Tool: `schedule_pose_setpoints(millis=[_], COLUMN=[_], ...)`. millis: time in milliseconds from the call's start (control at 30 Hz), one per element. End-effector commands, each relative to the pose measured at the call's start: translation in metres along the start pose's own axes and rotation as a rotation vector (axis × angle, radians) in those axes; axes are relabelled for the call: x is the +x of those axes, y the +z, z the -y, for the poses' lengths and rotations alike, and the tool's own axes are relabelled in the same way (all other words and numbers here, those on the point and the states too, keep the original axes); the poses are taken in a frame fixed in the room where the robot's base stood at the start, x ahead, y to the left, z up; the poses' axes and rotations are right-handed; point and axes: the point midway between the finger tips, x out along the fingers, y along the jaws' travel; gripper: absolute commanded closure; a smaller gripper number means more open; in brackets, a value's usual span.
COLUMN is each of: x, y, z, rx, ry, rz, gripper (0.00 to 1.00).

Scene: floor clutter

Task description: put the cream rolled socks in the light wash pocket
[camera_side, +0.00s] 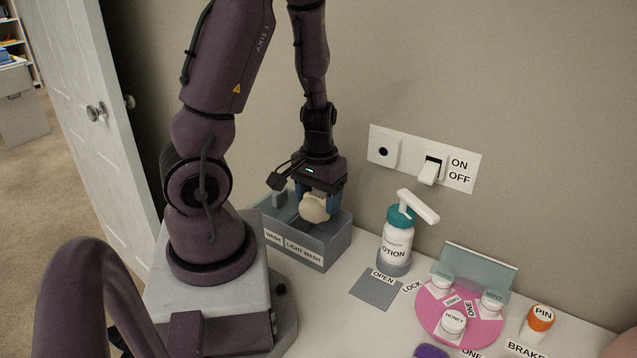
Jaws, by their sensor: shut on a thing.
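The cream rolled socks (314,207) are a round cream bundle between the blue fingertips of my gripper (318,205). My gripper is shut on them and points down. It holds them over the light wash pocket (304,252), the right-hand part of a grey divided bin labelled "LIGHT WASH" on its front. The socks are at about the height of the bin's rim; I cannot tell whether their underside is below it. The pocket's floor is hidden by the front wall. A second pocket (273,238), labelled "WASH" as far as it shows, is to the left, partly behind my arm.
A lotion pump bottle (396,245) stands right of the bin, with a grey pad (375,290) in front. A pink turntable (432,318) with small jars and an orange-capped bottle (540,318) are farther right. The wall with a switch plate (450,168) is close behind.

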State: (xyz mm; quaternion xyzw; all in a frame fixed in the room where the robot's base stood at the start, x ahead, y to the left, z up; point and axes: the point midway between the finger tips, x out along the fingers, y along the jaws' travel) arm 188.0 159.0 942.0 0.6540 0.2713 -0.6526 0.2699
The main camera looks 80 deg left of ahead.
Motion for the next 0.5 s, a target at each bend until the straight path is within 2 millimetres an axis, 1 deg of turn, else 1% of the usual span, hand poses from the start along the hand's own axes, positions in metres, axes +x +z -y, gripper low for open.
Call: schedule_pose_setpoints(millis=[33,300,500], x=[0.007,0.039,0.055], y=[0.001,0.002,0.001], z=[0.001,0.001,0.001], rx=[-0.005,-0.006,-0.002], ry=[-0.001,0.000,-0.002], rz=[0.005,0.007,0.003], gripper=[0.62,0.62,0.62])
